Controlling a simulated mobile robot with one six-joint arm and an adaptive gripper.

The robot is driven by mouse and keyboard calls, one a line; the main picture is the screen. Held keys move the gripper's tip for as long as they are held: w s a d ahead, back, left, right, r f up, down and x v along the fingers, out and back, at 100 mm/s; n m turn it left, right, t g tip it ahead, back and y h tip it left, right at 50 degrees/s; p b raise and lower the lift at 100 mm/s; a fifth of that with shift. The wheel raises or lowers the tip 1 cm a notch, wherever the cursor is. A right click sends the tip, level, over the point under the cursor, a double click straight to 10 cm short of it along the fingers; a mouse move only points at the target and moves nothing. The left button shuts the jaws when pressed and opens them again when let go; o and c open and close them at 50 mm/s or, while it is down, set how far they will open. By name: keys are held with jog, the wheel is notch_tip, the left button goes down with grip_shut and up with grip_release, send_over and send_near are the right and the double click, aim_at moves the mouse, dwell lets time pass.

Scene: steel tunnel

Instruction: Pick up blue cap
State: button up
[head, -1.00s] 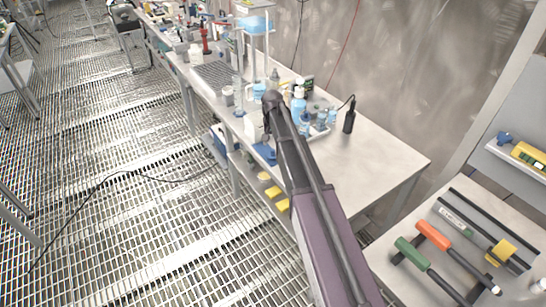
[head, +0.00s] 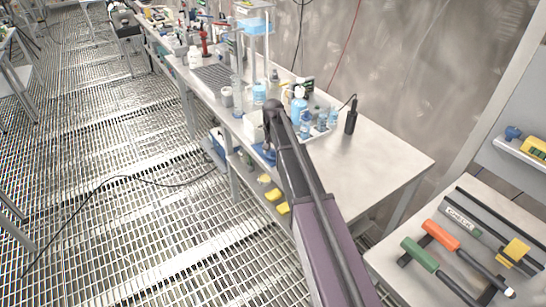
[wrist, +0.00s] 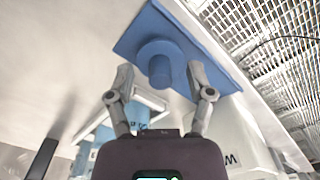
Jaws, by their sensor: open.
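In the wrist view, a blue cap (wrist: 160,64) shows as a short round knob rising from a flat, square-cornered blue piece (wrist: 140,30). I cannot tell whether the two are one part. My gripper (wrist: 160,73) is open, with one finger on each side of the knob and space between them. No contact is visible. In the head view, a blue patch (head: 266,152) shows beside my arm at the bench's front edge, probably the same item. My arm hides much of that spot and the gripper there.
The bench (head: 375,165) is bare at its right end. A blue-and-white bottle (head: 299,106), small bottles and a black device (head: 351,118) stand close behind my arm. A shelf below holds yellow items (head: 275,194). A side table (head: 385,262) with tools stands at right.

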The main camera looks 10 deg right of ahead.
aim_at(273, 150)
jog(key=c, duration=0.9)
jog(key=shift+c, duration=0.2)
jog(key=shift+r, duration=0.2)
notch_tip(273, 150, up, 4)
jog(key=p, duration=0.4)
jog(key=shift+f, duration=0.2)
jog(key=s+r+p, duration=0.1)
jog(key=s, duration=1.5)
